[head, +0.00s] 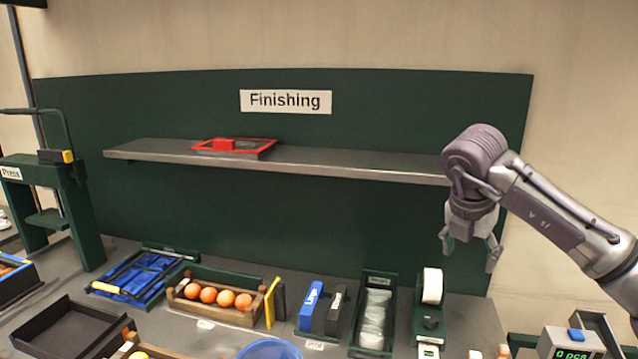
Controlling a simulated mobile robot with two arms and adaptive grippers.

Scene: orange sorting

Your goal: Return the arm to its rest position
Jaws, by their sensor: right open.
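My right gripper (470,250) hangs at the right, in front of the green back panel and near the right end of the shelf. Its fingers point down and are spread apart, with nothing between them. My right arm comes in from the right edge. My left gripper is not in view. Several oranges (208,295) lie in a row in a wooden crate (233,316) on the bench, well to the left of the gripper.
A metal shelf (330,163) holds a red-rimmed tray (262,147). Below the gripper stand a tape roll dispenser (432,286) and a green bin (378,275). A green press (80,210) is at left. An empty black tray (62,335) and a blue bowl (268,349) are in front.

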